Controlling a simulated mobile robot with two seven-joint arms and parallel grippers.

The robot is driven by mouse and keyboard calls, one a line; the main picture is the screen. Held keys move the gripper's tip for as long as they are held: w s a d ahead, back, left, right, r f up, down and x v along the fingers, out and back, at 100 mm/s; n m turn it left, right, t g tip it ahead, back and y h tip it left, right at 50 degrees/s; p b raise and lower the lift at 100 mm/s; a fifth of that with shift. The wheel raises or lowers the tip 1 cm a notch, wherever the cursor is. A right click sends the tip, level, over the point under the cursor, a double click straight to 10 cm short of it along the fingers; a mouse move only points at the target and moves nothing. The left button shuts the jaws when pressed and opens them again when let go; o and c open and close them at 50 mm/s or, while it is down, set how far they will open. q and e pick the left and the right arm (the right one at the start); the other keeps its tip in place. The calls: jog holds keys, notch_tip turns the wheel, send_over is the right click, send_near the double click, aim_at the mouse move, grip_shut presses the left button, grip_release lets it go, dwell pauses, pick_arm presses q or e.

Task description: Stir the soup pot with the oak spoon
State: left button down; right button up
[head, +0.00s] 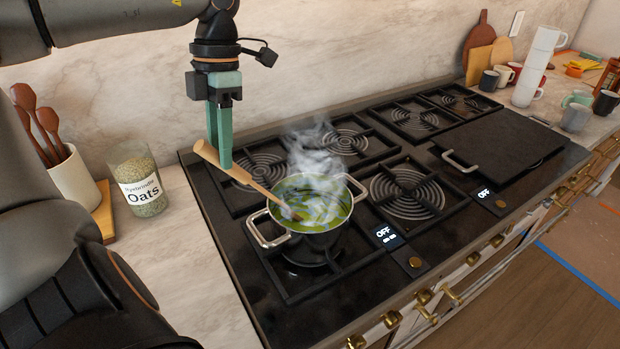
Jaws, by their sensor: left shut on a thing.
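The soup pot (311,241) stands on the front left burner of the stove, with green soup and steam rising from it. The oak spoon (246,178) slants down to the right. Its lower end is in the soup near the pot's left side, and its bowl is mostly hidden there. My left gripper (222,158) comes down from above and is shut on the spoon near the upper end of its handle, above and left of the pot. My right gripper is not in view.
An oats jar (138,182) and a white crock (75,181) of wooden spoons stand left of the stove (222,252). A black griddle cover (500,148) lies at the right. Several mugs, including a white stack (535,65), crowd the right counter.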

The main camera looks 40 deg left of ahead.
pick_arm(q)
jog(key=shift+s, duration=0.2)
jog(key=shift+w+d+p, duration=0.5)
jog(key=shift+d+p, duration=0.1)
jog(key=shift+d, duration=3.15)
jog(key=w+a, duration=0.2)
jog(key=w, duration=0.3)
jog(key=shift+a, duration=0.4)
jog(key=shift+s, duration=0.2)
